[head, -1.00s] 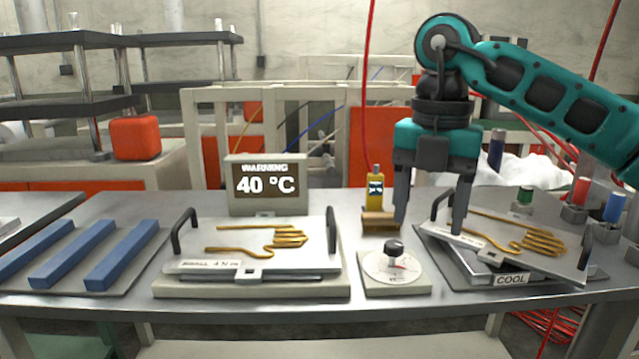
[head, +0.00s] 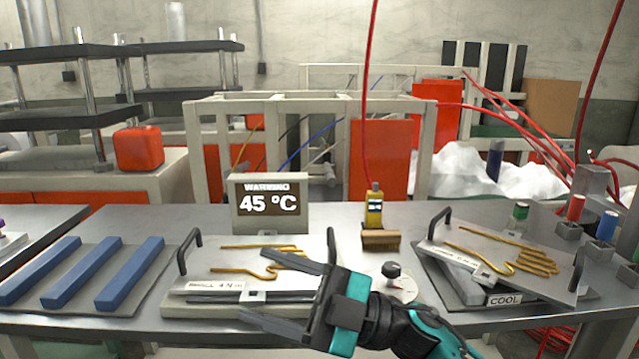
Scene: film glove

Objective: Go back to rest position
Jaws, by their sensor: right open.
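My right gripper (head: 283,290) is in the lower middle of the head view, turned sideways with its fingers pointing left. It is open and empty. It covers part of the left glove-mould plate (head: 215,270), whose gold hand-shaped wire (head: 245,268) is partly hidden, and part of the round dial. Whether the fingers touch the plate cannot be told; they look to be in front of it. The right glove-mould plate (head: 455,262) lies tilted on the base marked COOL (head: 503,299). My left gripper is not in view.
Blue bars (head: 130,272) lie at the left. Red, blue and green spools (head: 576,207) stand at the right.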

